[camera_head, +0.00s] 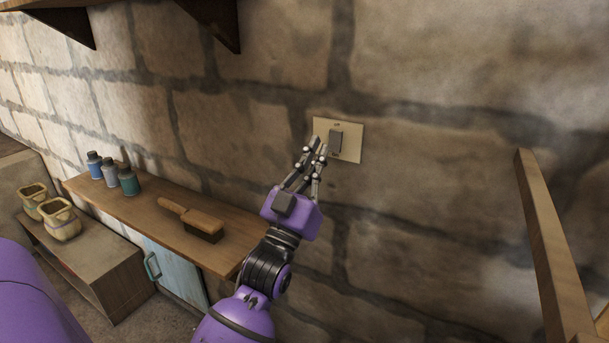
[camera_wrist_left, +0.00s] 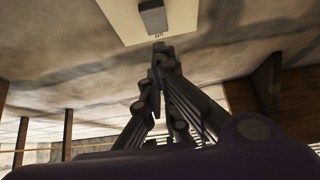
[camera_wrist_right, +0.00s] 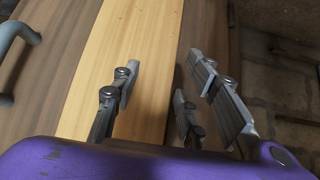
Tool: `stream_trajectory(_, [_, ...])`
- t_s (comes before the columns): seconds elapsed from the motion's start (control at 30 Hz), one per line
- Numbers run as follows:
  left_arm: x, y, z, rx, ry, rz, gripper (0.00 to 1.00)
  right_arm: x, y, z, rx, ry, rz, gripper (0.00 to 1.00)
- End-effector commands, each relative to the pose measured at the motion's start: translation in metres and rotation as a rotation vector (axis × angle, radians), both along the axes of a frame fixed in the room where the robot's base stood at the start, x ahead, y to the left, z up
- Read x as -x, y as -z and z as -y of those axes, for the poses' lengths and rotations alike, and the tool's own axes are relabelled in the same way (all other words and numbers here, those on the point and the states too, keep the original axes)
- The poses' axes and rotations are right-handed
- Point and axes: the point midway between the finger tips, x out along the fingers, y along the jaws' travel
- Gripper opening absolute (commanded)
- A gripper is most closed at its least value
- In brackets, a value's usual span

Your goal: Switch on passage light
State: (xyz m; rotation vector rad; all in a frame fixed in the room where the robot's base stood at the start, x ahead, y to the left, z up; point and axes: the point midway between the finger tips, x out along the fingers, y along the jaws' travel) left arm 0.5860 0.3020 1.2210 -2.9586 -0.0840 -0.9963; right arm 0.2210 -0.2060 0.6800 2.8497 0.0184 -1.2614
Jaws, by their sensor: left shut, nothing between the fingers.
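The light switch is a cream plate (camera_head: 351,146) with a dark grey rocker (camera_head: 336,139), fixed on the stone wall. In the left wrist view the plate (camera_wrist_left: 190,22) and its rocker (camera_wrist_left: 152,15) show at the top. My left gripper (camera_head: 318,145) is shut and empty, its fingertips at the lower left of the rocker in the head view. I cannot tell whether they touch it. My right gripper (camera_wrist_right: 160,75) is open and empty in front of wooden boards.
A wooden-topped cabinet (camera_head: 145,216) along the wall holds a brush (camera_head: 192,218) and several small bottles (camera_head: 111,172). Two pots (camera_head: 60,219) stand on a lower box. A wooden post (camera_head: 552,250) rises at the right. A shelf bracket (camera_head: 213,22) hangs above.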

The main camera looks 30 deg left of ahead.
Motion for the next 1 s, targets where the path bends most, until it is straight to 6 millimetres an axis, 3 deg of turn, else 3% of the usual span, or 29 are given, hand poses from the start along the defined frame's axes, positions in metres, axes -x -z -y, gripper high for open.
stream_trajectory(0.1, [-0.019,0.005,-0.001,0.0,0.0,-0.003,0.0,0.003,0.0,-0.001,-0.001,-0.003,-0.007,0.4])
stream_trajectory(0.3, [-0.034,0.008,-0.002,0.0,0.0,-0.003,0.0,0.008,0.001,-0.001,-0.001,-0.005,-0.018,0.4])
stream_trajectory(0.67, [-0.036,0.01,-0.002,0.0,0.0,-0.004,0.0,0.008,0.001,-0.001,-0.001,-0.006,-0.017,0.4])
stream_trajectory(0.9, [-0.047,0.029,-0.003,-0.005,0.0,0.085,0.0,0.028,0.034,0.001,0.005,-0.005,-0.059,0.4])
stream_trajectory(1.0, [-0.044,0.018,-0.003,-0.006,-0.001,0.094,0.0,0.02,0.026,0.003,0.007,0.002,-0.046,0.4])
